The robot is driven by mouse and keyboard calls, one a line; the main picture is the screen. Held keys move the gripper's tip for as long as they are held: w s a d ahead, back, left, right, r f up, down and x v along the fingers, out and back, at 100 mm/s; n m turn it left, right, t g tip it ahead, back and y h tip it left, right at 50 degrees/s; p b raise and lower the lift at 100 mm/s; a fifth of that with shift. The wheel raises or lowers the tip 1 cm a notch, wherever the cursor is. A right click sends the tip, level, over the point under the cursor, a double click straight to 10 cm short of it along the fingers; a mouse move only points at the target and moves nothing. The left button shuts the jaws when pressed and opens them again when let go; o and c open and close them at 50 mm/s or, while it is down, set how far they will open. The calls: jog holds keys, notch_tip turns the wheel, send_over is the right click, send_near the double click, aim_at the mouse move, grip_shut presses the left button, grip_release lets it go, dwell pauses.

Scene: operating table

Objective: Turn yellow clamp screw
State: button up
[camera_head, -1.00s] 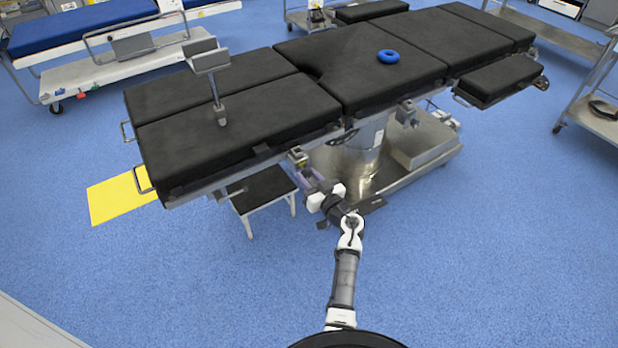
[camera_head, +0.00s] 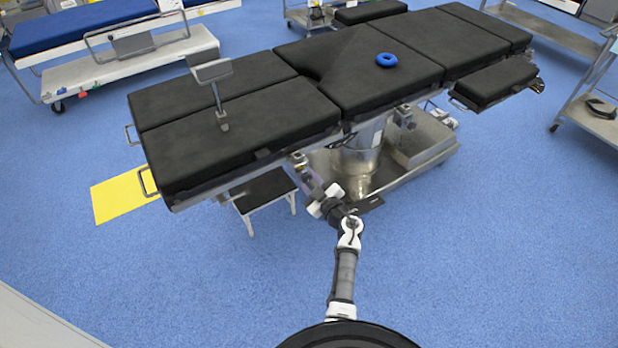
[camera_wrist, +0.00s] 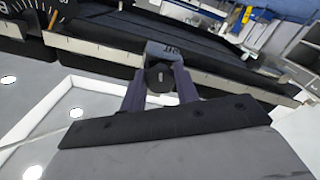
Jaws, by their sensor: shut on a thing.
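The clamp (camera_head: 298,159) sits on the near side rail of the operating table (camera_head: 230,130), small in the head view. In the wrist view, its grey body (camera_wrist: 163,51) is on the rail and its dark round screw knob (camera_wrist: 160,77) faces me. No yellow shows clearly on the knob. My gripper (camera_wrist: 160,74) has its two purple-grey fingers on either side of the knob, shut on it. In the head view, my gripper (camera_head: 307,175) is at the clamp, tilted, and hides part of it. The screw's thread is hidden.
A black-topped step stool (camera_head: 265,190) stands under the table, left of my arm. The table's metal column (camera_head: 358,160) and base are to the right. Another clamp (camera_head: 404,115) is farther along the rail. The blue floor in front is clear.

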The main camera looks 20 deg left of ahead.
jog(key=n, duration=0.3)
jog(key=shift+n, duration=0.4)
jog(key=n, duration=0.4)
jog(key=shift+d, duration=0.1)
jog(key=n+b, duration=0.1)
jog(key=n, duration=0.4)
jog(key=n+b, duration=0.1)
jog(key=n, duration=0.2)
jog(key=shift+n, duration=0.3)
jog(key=n+b, duration=0.2)
jog(key=n, duration=0.2)
jog(key=shift+r+n+b, duration=0.1)
jog(key=shift+n+b, duration=0.2)
jog(key=shift+b, duration=0.1)
jog(key=n+b, duration=0.2)
jog(key=n, duration=0.1)
jog(key=shift+n, duration=0.3)
jog(key=n+b, duration=0.4)
jog(key=n, duration=0.1)
jog(key=shift+r+n+b, duration=0.1)
jog(key=shift+n+b, duration=0.95)
jog(key=shift+n, duration=0.25)
jog(key=shift+r+n, duration=0.1)
jog(key=shift+n, duration=0.2)
